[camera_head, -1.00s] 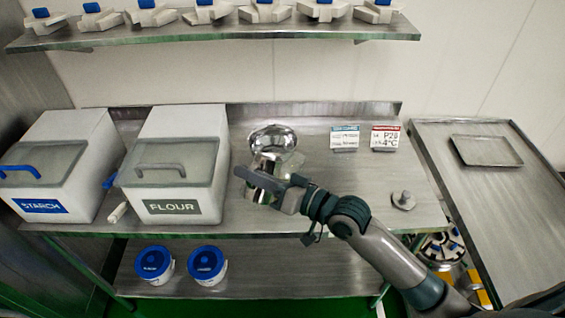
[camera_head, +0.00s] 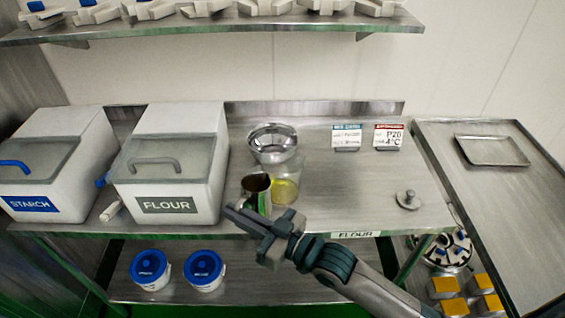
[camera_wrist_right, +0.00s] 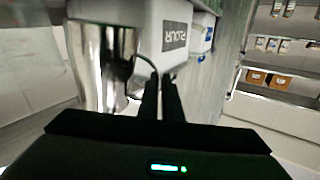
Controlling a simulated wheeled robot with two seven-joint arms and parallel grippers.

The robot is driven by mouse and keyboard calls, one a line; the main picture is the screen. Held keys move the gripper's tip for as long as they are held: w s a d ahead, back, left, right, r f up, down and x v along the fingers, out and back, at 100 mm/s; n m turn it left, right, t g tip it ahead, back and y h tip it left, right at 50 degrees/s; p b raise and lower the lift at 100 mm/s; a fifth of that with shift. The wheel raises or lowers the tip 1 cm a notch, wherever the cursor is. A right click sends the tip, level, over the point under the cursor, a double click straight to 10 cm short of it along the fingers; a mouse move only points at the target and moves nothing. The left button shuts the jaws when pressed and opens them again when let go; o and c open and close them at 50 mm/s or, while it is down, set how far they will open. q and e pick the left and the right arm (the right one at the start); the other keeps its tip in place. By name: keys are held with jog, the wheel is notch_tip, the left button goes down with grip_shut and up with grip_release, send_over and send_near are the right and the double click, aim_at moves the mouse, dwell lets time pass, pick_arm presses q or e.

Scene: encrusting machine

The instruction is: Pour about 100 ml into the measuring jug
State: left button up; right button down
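A metal pitcher (camera_head: 257,184) with a dark inside stands roughly upright near the table's front edge, its lower part hidden by my right gripper. A clear jug (camera_head: 293,168), which looks like the measuring jug, is just right of it with yellow liquid (camera_head: 285,190) in its bottom. I cannot read a level. My right gripper (camera_head: 234,212) is in front of the pitcher. In the wrist view the pitcher (camera_wrist_right: 90,65) is left of the nearly closed fingers (camera_wrist_right: 161,85), and its thin handle curves to them; the grip looks shut on the handle. My left gripper is not in view.
A shiny metal bowl (camera_head: 272,140) appears behind or over the clear jug. The flour bin (camera_head: 165,205) and starch bin (camera_head: 35,204) stand left. Two small signs (camera_head: 346,138) and a metal knob-like piece (camera_head: 408,200) are right. The table's right middle is clear.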

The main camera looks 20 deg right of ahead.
jog(key=shift+s+a+f+n+b, duration=0.15)
jog(key=shift+a+f+n, duration=0.05)
jog(key=shift+f+n, duration=0.25)
jog(key=shift+s+a+f+n+b, duration=0.15)
jog(key=shift+f+n, duration=0.25)
jog(key=shift+n, duration=0.05)
